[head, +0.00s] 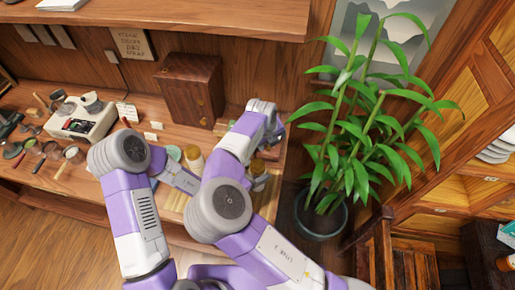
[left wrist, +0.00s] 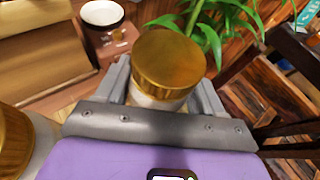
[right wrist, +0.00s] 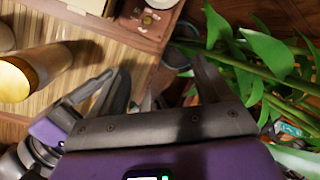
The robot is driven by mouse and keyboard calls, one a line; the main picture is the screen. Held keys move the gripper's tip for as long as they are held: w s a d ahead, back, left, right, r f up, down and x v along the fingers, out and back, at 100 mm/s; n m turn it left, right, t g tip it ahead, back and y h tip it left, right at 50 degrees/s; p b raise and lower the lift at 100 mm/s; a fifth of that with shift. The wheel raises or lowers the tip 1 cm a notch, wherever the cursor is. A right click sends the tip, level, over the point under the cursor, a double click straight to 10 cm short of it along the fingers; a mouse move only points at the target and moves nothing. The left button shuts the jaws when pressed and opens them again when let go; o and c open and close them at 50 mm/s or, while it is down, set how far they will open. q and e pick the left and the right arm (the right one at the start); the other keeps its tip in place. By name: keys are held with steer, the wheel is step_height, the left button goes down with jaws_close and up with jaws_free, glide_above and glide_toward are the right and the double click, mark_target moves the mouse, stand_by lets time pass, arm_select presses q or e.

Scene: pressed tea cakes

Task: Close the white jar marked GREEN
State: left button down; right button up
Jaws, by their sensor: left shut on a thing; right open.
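My left gripper (left wrist: 160,92) is shut on a white jar (left wrist: 150,101) with a gold lid (left wrist: 168,60). In the left wrist view the lid sits over the white body, but I cannot tell whether it is fully seated. No marking on this jar is readable. My right gripper (right wrist: 150,85) is open and empty.
A large potted plant (head: 350,130) stands right of the counter, its leaves close to my right gripper. A wooden cabinet (head: 192,90) is behind the jars. A white device (head: 82,118) and small tools lie to the left. A slatted bamboo tray (right wrist: 75,65) is under the jars.

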steer(key=s+d+f+n+g+y, duration=0.1)
steer(key=s+d+f+n+g, duration=0.1)
steer(key=s+d+f+g, duration=0.45)
steer(key=s+d+f+n+g+y, duration=0.1)
steer(key=s+d+f+n+g, duration=0.15)
steer(key=s+f, duration=0.45)
steer(key=s+a+r+n+g+y, duration=0.1)
steer(key=s+a+n+g+y, duration=0.15)
steer(key=s+n+g, duration=0.75)
steer(key=w+a+r+m+t, duration=0.3)
steer(key=w+r+m+t, duration=0.2)
steer(key=m, duration=0.3)
steer(key=w+a+r+m+t+h, duration=0.1)
steer(key=w+a+r+m+t, duration=0.3)
steer(key=m, duration=0.5)
steer(key=w+a+r+m+t+h, duration=0.1)
steer(key=w+a+r+m+t, duration=0.3)
steer(key=w+r+m+t, duration=0.2)
steer(key=shift+w+r+m+t, duration=0.15)
steer(key=shift+w+r+m, duration=0.2)
steer(key=shift+r+m, duration=0.4)
steer(key=shift+w+r+m+t, duration=0.15)
steer(key=shift+w+r+m, duration=0.25)
steer(key=shift+m, duration=0.6)
steer(key=shift+s, duration=0.1)
